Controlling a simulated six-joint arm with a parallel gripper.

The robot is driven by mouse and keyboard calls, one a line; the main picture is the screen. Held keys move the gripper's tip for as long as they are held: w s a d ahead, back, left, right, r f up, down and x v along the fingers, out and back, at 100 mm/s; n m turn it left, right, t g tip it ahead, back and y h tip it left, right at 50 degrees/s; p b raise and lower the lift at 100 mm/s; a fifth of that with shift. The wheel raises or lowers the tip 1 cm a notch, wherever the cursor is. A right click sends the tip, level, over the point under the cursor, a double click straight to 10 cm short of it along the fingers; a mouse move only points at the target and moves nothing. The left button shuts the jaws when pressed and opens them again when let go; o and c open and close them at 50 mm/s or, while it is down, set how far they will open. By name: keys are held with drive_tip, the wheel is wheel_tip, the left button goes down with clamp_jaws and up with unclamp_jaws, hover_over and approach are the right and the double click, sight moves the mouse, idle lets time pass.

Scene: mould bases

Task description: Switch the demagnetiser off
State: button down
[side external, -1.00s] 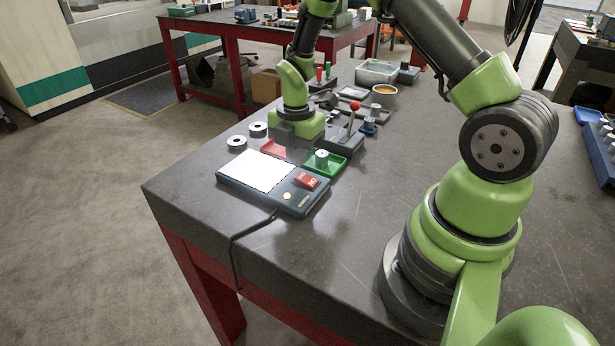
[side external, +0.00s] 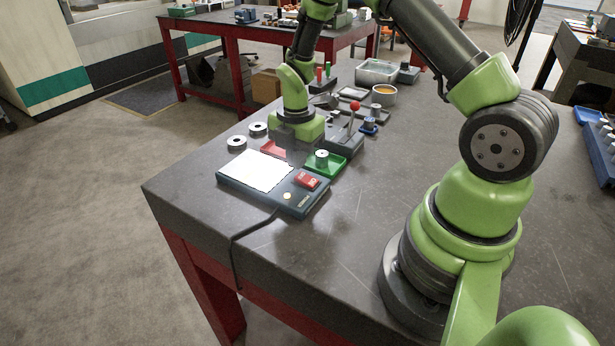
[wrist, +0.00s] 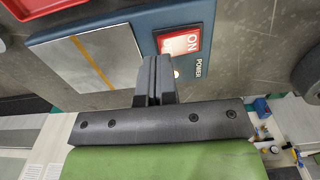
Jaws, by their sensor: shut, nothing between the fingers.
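The demagnetiser (side external: 235,181) is a flat dark blue box with a pale plate on top, lying near the table's front left corner. Its red rocker switch (side external: 307,180) is at the right end, beside a pale glowing lamp (side external: 287,195). In the wrist view the switch (wrist: 180,41) shows a red half marked ON, with POWER printed beside it.
A green tray (side external: 337,166) with a metal part stands right behind the box, and a red tray (side external: 272,147) is near my gripper. A red-knobbed lever (side external: 354,107) rises behind. Two rings (side external: 237,142) lie at left.

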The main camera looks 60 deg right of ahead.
drive_tip(key=shift+f, duration=1.2)
idle(0.4)
drive_tip(key=shift+r, duration=3.55)
